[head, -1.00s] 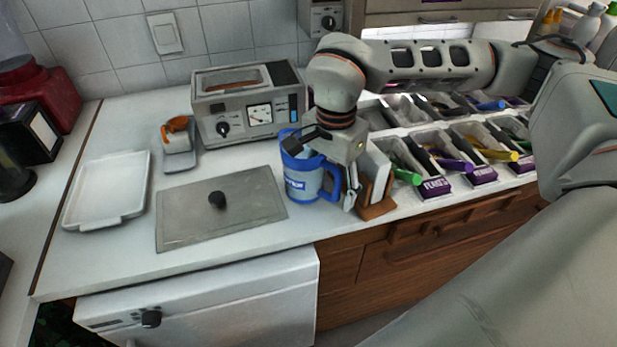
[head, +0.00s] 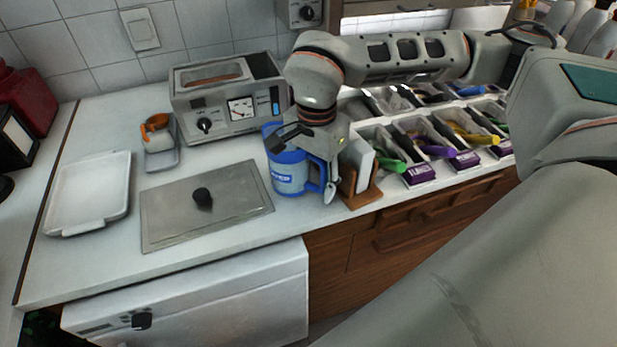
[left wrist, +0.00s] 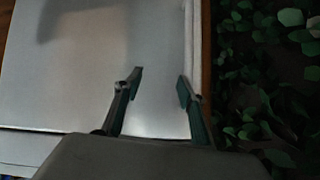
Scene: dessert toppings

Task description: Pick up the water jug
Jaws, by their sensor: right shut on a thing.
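The water jug (head: 289,178) is blue with a pale label and stands upright on the white counter, just right of the metal lid. Its blue handle faces right. My right gripper (head: 314,166) comes down from above and is shut on the jug at its handle side. One dark finger lies across the jug's top and the other shows beside the handle. The exact contact is partly hidden. In the left wrist view my left gripper (left wrist: 160,84) is open and empty, in front of a pale, smooth surface. It does not show in the head view.
A wooden holder (head: 360,188) with a white block stands close right of the jug. A toaster-like appliance (head: 228,98) is behind it. Left are a metal lid (head: 230,205), a white tray (head: 92,190) and an orange-topped dispenser (head: 158,140). Topping bins (head: 420,172) line the right.

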